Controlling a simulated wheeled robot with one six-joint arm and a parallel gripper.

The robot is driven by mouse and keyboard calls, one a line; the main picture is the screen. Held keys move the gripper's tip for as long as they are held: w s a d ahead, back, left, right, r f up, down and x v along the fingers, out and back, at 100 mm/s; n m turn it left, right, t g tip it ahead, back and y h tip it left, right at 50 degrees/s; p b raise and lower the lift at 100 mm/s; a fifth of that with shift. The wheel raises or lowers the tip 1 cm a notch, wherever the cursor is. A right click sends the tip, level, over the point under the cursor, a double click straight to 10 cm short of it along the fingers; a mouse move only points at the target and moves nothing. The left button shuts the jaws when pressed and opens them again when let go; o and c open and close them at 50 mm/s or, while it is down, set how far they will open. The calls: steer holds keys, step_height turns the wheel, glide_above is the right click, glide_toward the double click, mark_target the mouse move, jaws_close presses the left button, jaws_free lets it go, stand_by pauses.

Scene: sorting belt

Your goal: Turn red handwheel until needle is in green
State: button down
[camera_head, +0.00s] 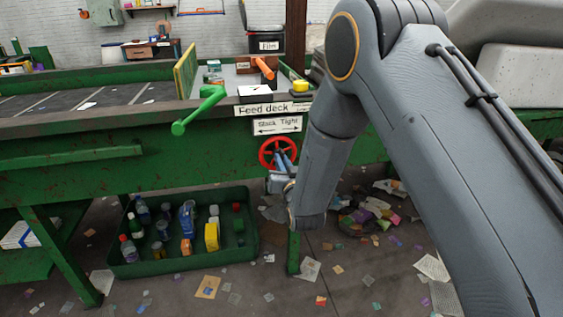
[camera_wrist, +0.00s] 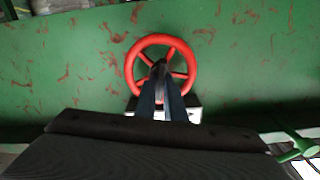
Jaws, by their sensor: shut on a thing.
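The red handwheel (camera_head: 277,154) is mounted on the green belt frame below the "Slack Tight" label (camera_head: 277,126). In the wrist view the handwheel (camera_wrist: 136,66) faces me, with its spokes visible. My gripper (camera_head: 284,163) reaches the wheel from the front; in the wrist view its fingers (camera_wrist: 160,72) meet at the wheel's hub area and are shut on the handwheel. The fingers hide part of the hub and lower spokes. A white-faced box (camera_head: 255,92) on the feed deck may be the gauge; I cannot make out a needle or a green zone.
A green lever (camera_head: 198,110) juts out left of the labels, and an orange lever (camera_head: 265,69) stands above. A green crate (camera_head: 128,268) with bottles and boxes sits on the floor below. Litter covers the floor at right.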

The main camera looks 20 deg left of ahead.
steer(key=shift+n+p, duration=0.3)
steer(key=shift+n, duration=3.1)
steer(key=c, duration=1.8)
jaws_free()
steer(key=shift+c, duration=0.2)
steer(key=shift+s, duration=0.1)
steer(key=v, duration=0.7)
steer(key=shift+s, duration=0.35)
steer(key=shift+d, duration=0.15)
